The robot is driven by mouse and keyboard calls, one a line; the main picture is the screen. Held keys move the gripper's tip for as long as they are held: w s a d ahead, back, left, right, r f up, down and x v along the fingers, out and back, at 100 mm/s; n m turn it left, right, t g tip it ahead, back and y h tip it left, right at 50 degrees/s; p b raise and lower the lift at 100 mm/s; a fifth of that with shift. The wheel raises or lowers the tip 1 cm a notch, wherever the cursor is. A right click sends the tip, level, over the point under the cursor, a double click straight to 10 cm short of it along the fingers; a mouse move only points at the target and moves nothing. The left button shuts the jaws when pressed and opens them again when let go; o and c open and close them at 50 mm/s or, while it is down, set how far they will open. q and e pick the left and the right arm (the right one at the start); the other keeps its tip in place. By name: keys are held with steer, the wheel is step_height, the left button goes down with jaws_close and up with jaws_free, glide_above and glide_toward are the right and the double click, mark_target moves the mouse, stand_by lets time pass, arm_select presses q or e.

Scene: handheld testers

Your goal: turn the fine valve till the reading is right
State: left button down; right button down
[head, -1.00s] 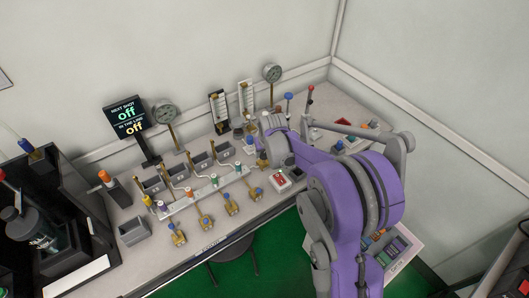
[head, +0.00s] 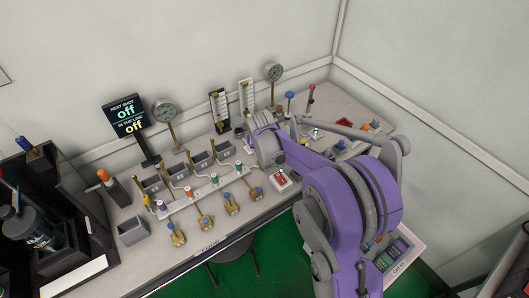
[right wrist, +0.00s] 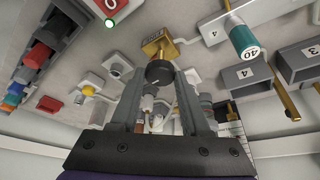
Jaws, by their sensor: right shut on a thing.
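In the right wrist view a round black knob (right wrist: 159,73) sits on a brass valve body (right wrist: 158,46). I take it for the fine valve, but cannot read its label. My right gripper (right wrist: 160,82) has its two grey fingers on either side of the knob and is shut on it. In the head view my right wrist hides the fingers and the knob. My left gripper is not in view.
Two upright flow tubes (head: 219,106) (head: 246,95) stand behind my right wrist. A black stand (head: 62,220) fills the left end.

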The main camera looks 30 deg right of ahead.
steer(key=shift+c, duration=1.9)
jaws_free()
steer(key=v, duration=1.1)
steer(key=shift+p, duration=0.3)
steer(key=shift+w, duration=0.1)
